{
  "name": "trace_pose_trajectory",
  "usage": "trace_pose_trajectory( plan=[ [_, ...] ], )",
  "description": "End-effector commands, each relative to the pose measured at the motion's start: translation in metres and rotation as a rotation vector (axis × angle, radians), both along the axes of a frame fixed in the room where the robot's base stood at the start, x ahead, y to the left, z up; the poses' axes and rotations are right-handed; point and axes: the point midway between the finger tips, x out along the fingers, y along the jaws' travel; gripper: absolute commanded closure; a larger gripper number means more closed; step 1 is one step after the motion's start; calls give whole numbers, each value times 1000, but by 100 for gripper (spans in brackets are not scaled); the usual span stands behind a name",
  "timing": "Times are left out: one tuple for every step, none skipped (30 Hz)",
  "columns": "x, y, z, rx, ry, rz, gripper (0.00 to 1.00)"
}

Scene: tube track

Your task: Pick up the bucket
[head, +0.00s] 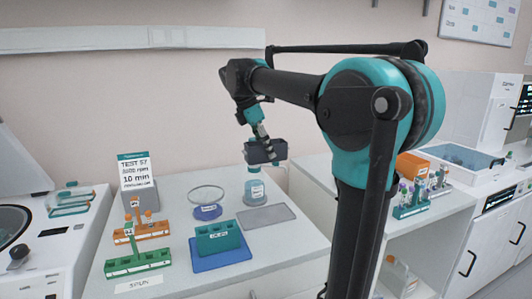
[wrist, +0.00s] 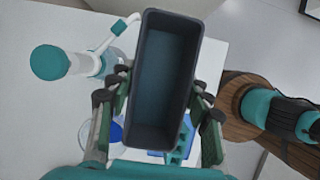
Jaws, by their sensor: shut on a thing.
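The bucket (head: 266,152) is a dark grey, open-topped rectangular box. In the wrist view the bucket (wrist: 164,75) fills the middle, and its inside looks empty. My gripper (head: 263,141) is shut on the bucket and holds it above the back of the white table. In the wrist view the fingers of my gripper (wrist: 160,98) press on its two long sides. The bucket's outer underside is hidden in the wrist view.
A teal-capped bottle (head: 254,191) stands below the bucket, beside a flat grey mat (head: 266,217). A teal rack (head: 218,238) on a blue mat, orange (head: 140,231) and green (head: 138,261) racks, a blue-based dish (head: 207,212) and a sign (head: 135,171) occupy the table.

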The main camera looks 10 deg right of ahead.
Motion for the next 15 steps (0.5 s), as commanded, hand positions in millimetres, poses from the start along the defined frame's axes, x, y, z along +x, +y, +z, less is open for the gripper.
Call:
trace_pose_trajectory(
  plan=[
    [0, 0, 3, 0, 0, 0, 83],
    [0, 0, 5, 0, 0, 0, 83],
    [0, 0, 8, 0, 0, 0, 83],
    [0, 0, 10, 0, 0, 0, 83],
    [0, 0, 12, 0, 0, 0, 83],
    [0, 0, 14, 0, 0, 0, 83],
    [0, 0, 16, 0, 0, 0, 83],
    [0, 0, 18, 0, 0, 0, 83],
    [0, 0, 20, 0, 0, 0, 83],
    [0, 0, 22, 0, 0, 0, 83],
    [0, 0, 24, 0, 0, 0, 83],
    [0, 0, 26, 0, 0, 0, 83],
    [0, 0, 27, 0, 0, 0, 83],
    [0, 0, 28, 0, 0, 0, 83],
    [0, 0, 29, 0, 0, 0, 83]
  ],
)
